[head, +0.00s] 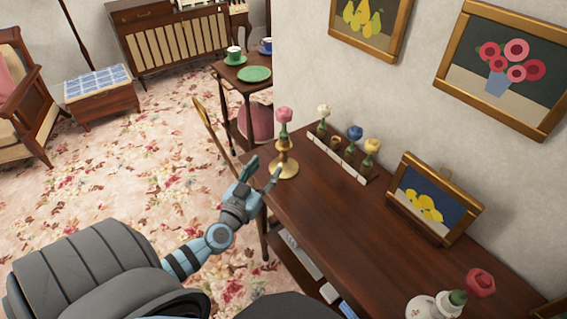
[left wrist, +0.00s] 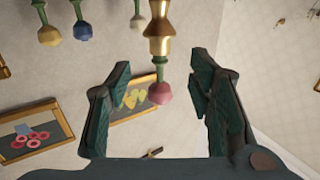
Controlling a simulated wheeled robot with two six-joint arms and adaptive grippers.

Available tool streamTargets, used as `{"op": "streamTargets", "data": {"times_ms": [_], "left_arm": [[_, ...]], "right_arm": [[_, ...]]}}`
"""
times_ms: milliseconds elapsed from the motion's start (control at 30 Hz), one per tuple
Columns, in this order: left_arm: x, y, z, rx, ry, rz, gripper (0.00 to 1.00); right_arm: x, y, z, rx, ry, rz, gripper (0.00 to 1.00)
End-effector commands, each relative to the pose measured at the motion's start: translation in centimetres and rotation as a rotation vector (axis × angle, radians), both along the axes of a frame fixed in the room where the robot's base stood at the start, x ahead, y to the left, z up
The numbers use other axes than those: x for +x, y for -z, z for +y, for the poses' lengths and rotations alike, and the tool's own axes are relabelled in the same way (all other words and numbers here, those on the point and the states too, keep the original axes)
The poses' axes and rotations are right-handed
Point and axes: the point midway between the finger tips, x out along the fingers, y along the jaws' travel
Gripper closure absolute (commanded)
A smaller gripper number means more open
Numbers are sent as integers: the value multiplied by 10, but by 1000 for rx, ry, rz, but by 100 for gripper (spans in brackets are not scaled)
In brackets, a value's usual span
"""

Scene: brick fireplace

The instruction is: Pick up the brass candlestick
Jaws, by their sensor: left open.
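The brass candlestick (head: 284,162) stands upright near the far left end of the dark wooden table, with a pink flower (head: 284,115) on a green stem in its top. My left gripper (head: 263,172) is open, just left of the candlestick with its fingers pointing towards it. In the left wrist view, which looks upside down, the candlestick (left wrist: 158,40) hangs at the top centre, in line with the gap between the open fingers (left wrist: 160,78). Its base is out of that view. I cannot tell whether a finger touches it. My right gripper is not in view.
A rack (head: 341,157) with white, blue and yellow flowers stands right of the candlestick by the wall. A framed lemon picture (head: 432,200) stands farther right. The table's front middle (head: 330,220) is clear. A white bottle (head: 434,306) stands at the near end.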

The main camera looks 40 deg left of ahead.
Motion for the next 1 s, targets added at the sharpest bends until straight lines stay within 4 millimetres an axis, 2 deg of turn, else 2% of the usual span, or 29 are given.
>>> {"op": "streamTargets", "data": {"times_ms": [200, 367, 600, 867, 1000], "left_arm": [[56, 1, 13, -3, 0, -4, 52], [78, 1, 18, -2, 2, -1, 52], [119, -3, 30, -4, 2, -2, 52], [125, -5, 31, -2, 5, 1, 52], [125, -5, 31, -2, 4, 1, 75]], "right_arm": [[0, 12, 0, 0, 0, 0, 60], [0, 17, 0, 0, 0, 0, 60], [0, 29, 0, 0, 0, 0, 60], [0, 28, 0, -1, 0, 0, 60], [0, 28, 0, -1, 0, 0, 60]]}}
